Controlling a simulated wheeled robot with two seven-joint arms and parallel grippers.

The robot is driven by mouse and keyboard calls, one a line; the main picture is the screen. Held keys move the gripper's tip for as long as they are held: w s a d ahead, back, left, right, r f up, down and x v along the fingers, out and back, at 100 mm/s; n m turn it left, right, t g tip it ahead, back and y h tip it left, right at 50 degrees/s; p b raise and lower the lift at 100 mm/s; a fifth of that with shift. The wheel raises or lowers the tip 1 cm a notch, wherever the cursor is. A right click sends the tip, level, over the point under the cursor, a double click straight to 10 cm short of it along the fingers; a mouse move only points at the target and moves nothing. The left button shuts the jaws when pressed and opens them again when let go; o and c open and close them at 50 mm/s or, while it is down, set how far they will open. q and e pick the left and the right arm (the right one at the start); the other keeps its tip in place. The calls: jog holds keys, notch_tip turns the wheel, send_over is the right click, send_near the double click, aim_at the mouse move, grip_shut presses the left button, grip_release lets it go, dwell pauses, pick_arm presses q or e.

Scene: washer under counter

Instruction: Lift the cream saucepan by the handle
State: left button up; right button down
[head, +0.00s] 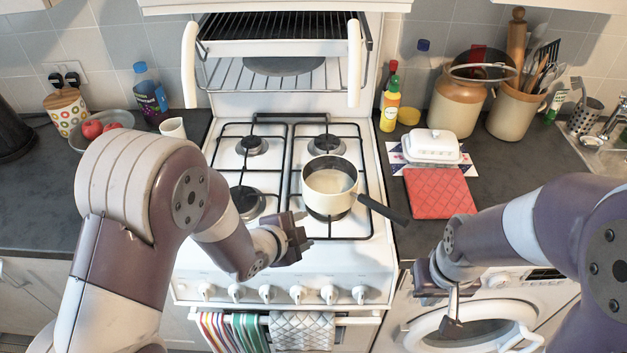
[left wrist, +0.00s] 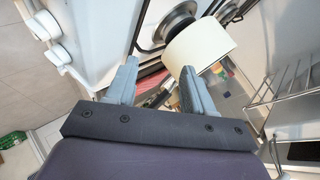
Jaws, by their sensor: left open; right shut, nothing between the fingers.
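The cream saucepan (head: 322,181) sits upright on the front right burner of the hob. Its dark handle (head: 384,210) points to the front right, past the hob's edge towards the counter. My left gripper (head: 303,238) is open and empty, in front and to the left of the saucepan, apart from the handle. My right gripper (head: 447,302) is shut and empty, low in front of the washer, below the handle.
The white stove (head: 285,268) has knobs and hanging towels at its front. A red pot holder (head: 440,192) and a white butter dish (head: 432,146) lie on the right counter. A raised grill (head: 280,70) overhangs the back. The left burners are empty.

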aim_at(385, 214)
pick_arm(q)
jog(key=s+d+r+m+t+h+p, duration=0.1)
jog(key=s+d+r+m+h+p, duration=0.2)
jog(key=d+m+h, duration=0.5)
jog(key=shift+m+y, duration=0.4)
jog(key=shift+y, duration=0.1)
jog(key=x, duration=0.4)
jog(key=p+x, duration=0.1)
jog(key=x, duration=0.3)
jog(key=d+r+x, duration=0.1)
jog(key=x, duration=0.3)
jog(key=shift+s+d+p, duration=0.2)
jog(key=shift+p, duration=0.2)
jog(key=shift+w+f, duration=0.1)
jog(key=shift+f, duration=0.05)
grip_shut()
pick_arm(e)
notch_tip(385, 214, up, 6)
jog(key=shift+a, duration=0.3)
